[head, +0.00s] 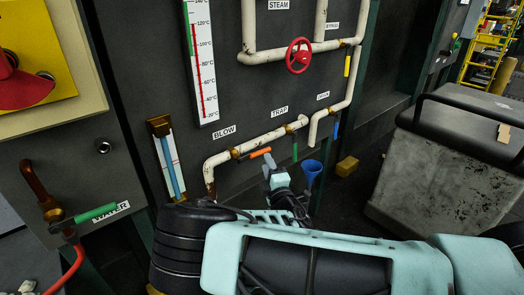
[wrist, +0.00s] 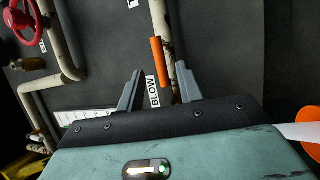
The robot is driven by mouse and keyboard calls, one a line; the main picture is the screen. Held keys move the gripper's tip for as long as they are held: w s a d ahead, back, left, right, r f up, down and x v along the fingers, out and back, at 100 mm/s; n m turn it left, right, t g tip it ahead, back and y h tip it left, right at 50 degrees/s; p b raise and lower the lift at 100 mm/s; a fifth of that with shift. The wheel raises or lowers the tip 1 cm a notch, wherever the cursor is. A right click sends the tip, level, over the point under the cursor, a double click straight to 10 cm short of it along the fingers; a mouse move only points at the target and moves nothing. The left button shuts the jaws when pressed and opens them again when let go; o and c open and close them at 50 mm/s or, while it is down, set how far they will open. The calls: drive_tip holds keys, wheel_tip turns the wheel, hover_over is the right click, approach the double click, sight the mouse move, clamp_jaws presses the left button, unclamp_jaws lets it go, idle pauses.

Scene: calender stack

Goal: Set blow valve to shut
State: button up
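The blow valve's orange lever (head: 260,152) sits on the white, rusty pipe (head: 230,156) beside the BLOW label (head: 224,132). The lever lies roughly along the pipe. It also shows in the wrist view (wrist: 157,62), just beyond my fingertips, with the BLOW label (wrist: 153,92) between the fingers. My gripper (wrist: 158,78) is open and empty, its two grey fingers spread either side of the line of the lever. In the head view my gripper (head: 268,163) is just below the lever's right end. I cannot tell whether it touches.
A green lever (head: 295,151) hangs at TRAP and a blue one (head: 335,130) at DRAIN. A blue funnel (head: 312,171) stands close right of my gripper. A red handwheel (head: 299,56) is above. A green water lever (head: 95,213) is left, a grey bin (head: 440,150) right.

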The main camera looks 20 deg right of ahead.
sight(262, 150)
drive_tip(key=w, duration=0.3)
drive_tip(key=w+r, duration=0.1)
drive_tip(key=w, duration=0.2)
drive_tip(key=shift+w+d+r+p, duration=0.1)
drive_tip(key=shift+w+p, duration=0.1)
drive_tip(key=shift+p, duration=0.1)
clamp_jaws()
